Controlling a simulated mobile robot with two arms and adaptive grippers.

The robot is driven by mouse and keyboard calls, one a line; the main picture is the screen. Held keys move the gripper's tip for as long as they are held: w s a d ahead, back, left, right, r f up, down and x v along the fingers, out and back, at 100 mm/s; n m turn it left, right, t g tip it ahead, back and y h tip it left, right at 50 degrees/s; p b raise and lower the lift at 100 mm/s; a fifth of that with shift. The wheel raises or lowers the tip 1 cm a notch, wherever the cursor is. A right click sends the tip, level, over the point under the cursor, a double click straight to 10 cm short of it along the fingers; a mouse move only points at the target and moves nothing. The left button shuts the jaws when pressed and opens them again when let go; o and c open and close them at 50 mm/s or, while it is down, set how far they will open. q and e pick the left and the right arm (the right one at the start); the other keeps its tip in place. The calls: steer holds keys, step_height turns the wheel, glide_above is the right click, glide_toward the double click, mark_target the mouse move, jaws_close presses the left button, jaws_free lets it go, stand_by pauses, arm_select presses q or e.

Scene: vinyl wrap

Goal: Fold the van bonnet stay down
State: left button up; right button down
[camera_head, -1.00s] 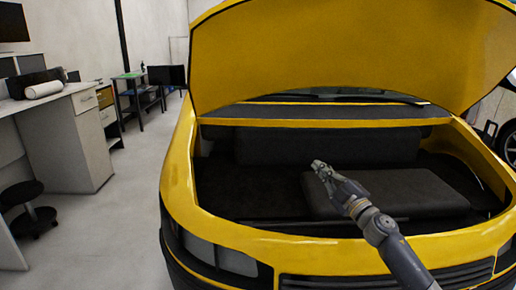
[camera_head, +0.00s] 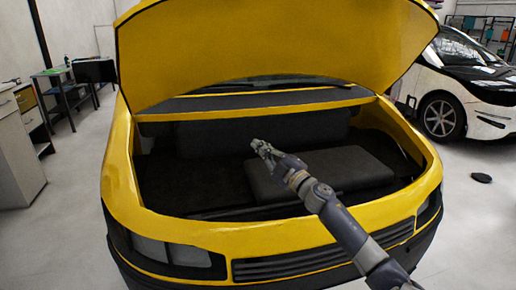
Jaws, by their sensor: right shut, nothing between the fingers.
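The yellow van (camera_head: 190,232) faces me with its bonnet (camera_head: 270,45) raised high over the open engine bay. A thin dark rod (camera_head: 235,212) lies low along the front edge of the bay; I cannot tell for sure whether it is the stay. No upright stay shows under the bonnet. My right gripper (camera_head: 260,146) is shut and empty, reaching over the front edge into the middle of the bay, in front of the dark rear panel. It seems to touch nothing. My left gripper is out of view.
A raised dark cover (camera_head: 345,170) fills the right part of the bay. The yellow front rim (camera_head: 270,235) lies under my right arm. A white and black car (camera_head: 470,80) stands at the right, benches (camera_head: 65,90) at the left.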

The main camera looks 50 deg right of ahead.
steer(key=s+a+f+b, duration=0.1)
steer(key=s+a+f, duration=0.3)
steer(key=s, duration=0.3)
steer(key=shift+a+f+b, duration=0.15)
steer(key=shift+f+b, duration=0.15)
steer(key=shift+f, duration=0.5)
